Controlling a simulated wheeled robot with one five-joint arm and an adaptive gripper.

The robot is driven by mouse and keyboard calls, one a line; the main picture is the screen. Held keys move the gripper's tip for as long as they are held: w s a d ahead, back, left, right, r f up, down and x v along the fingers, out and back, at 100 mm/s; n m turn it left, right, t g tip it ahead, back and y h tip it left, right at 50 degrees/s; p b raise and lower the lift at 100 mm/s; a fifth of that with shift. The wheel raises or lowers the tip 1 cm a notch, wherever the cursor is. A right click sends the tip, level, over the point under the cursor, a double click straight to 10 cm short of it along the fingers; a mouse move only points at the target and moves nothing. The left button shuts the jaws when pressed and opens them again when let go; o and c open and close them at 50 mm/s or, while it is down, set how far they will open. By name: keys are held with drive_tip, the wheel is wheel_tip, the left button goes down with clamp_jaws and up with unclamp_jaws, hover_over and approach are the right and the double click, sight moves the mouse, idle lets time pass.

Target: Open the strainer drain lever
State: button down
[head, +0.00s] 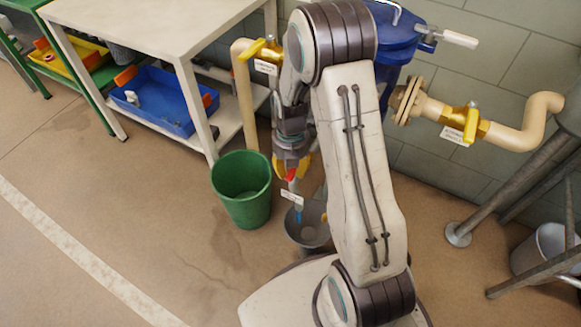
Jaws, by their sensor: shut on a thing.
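My gripper (291,170), with yellow fingers, points down at the middle of the head view. It is shut on a small red lever (291,176), which I take to be the strainer drain lever; the fingers hide part of it. A small white label (291,196) shows just below it. A thin blue streak (298,215) shows under the label, above a grey bucket (311,231); I cannot tell whether it is water. The strainer body behind the lever is mostly hidden by my arm.
A green bucket (243,188) stands left of the grey one. Yellow-handled valves (262,50) (465,123) are on cream pipes to both sides. A blue vessel (395,35) stands behind my arm. A white-topped table (140,22) is at upper left; open floor lies at lower left.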

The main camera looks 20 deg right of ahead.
drive_tip(key=c, duration=0.9)
unclamp_jaws()
drive_tip(key=shift+s, duration=0.1)
drive_tip(key=shift+o, duration=0.2)
drive_tip(key=shift+r, duration=0.1)
wheel_tip(320, 180, up, 12)
wheel_tip(320, 180, up, 20)
drive_tip(key=m+t+p, duration=0.1)
drive_tip(key=m+p, duration=0.9)
drive_tip(key=p, duration=0.3)
hover_over(291, 170)
drive_tip(key=s+a, duration=0.1)
drive_tip(key=s, duration=0.6)
drive_tip(key=s+r+m+t+p, duration=0.1)
drive_tip(key=s+r+m+p, duration=0.5)
drive_tip(key=r+m+p, duration=0.2)
drive_tip(key=s+a+r+m+t+p, duration=0.1)
drive_tip(key=s+r+m+p, duration=0.5)
drive_tip(key=r, duration=0.5)
drive_tip(key=shift+s+a+m+p, duration=0.25)
drive_tip(key=shift+a+m+p, duration=0.05)
drive_tip(key=shift+m+p, duration=0.8)
